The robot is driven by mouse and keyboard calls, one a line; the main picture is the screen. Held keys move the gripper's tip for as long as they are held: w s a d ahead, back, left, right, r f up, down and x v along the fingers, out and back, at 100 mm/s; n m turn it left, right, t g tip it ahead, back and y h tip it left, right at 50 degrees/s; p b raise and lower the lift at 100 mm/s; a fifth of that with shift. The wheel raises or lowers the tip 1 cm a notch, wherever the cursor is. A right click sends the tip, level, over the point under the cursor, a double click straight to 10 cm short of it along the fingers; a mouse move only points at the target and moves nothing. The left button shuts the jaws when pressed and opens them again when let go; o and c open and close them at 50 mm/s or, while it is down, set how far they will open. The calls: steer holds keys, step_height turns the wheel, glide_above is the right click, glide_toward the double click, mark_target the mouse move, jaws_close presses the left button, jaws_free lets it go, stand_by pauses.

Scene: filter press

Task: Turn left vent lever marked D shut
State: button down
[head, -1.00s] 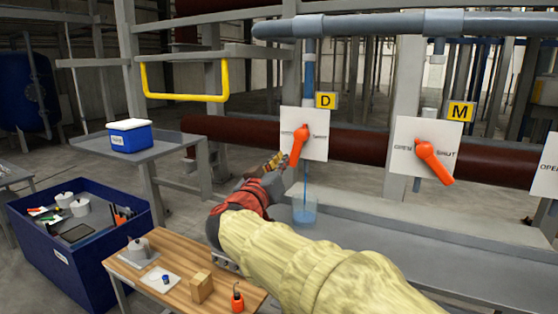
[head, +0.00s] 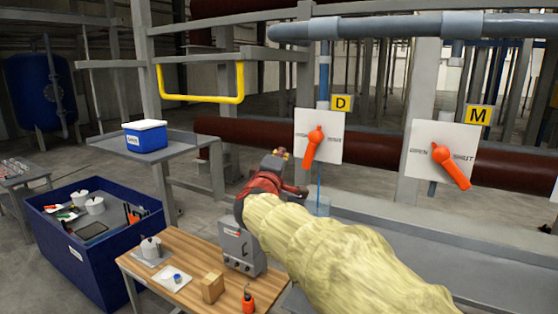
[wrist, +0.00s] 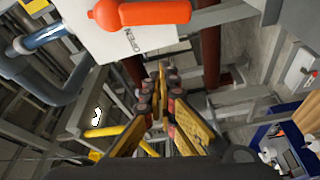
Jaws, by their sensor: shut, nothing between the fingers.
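The orange lever D (head: 313,146) sits on a white plate (head: 331,151) under the yellow D sign (head: 341,103). It hangs down, leaning slightly left, so it points neither straight at OPEN nor at SHUT. A thin stream (head: 319,183) runs below the plate into a clear container (head: 318,206). My gripper (head: 282,153) is left of the lever, apart from it. In the wrist view my gripper (wrist: 163,75) has its fingers together and empty; an orange lever (wrist: 140,13) and the word OPEN show above them.
Lever M (head: 450,167) on the right plate points down-right, toward SHUT. A yellow rail (head: 200,99) is at upper left. A wooden table (head: 190,262) with a grey box-like device (head: 240,248) stands below my arm. A blue bin (head: 90,240) is at left.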

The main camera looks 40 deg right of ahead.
mark_target(312, 149)
steer(key=d, duration=0.3)
steer(key=s+d, duration=0.1)
steer(key=shift+d+f, duration=0.25)
steer(key=shift+f, duration=0.05)
steer(key=shift+d, duration=0.1)
stand_by(0.4)
